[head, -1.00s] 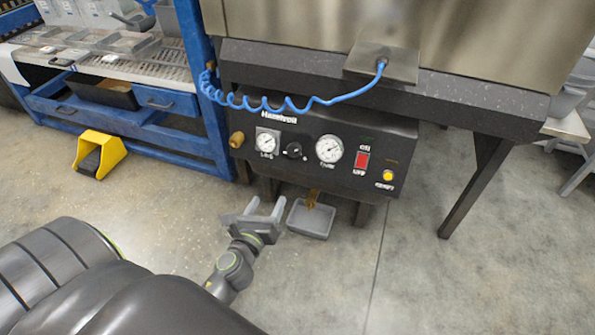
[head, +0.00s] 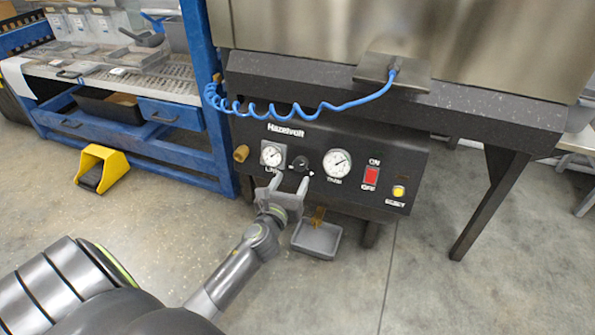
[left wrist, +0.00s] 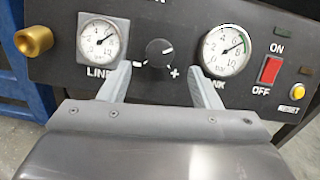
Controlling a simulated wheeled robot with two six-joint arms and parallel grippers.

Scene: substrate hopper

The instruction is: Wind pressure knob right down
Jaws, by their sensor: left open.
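The black pressure knob (head: 300,163) sits on the dark Hazelvolt panel between two round dials, the line gauge (head: 271,155) on its left and the tank gauge (head: 337,163) on its right. In the left wrist view the knob (left wrist: 159,52) shows a pale pointer mark, with a plus sign at its lower right. My left gripper (head: 289,181) is open and empty, just below the knob in the head view. In the left wrist view its fingers (left wrist: 155,78) stand either side of the knob, apart from it. My right gripper is not in view.
A red on/off switch (head: 371,176) and a yellow reset button (head: 398,191) are right of the tank gauge. A brass fitting (head: 241,153) juts out at the panel's left. A grey tray (head: 317,238) lies beneath. A blue coiled hose (head: 290,112) hangs above.

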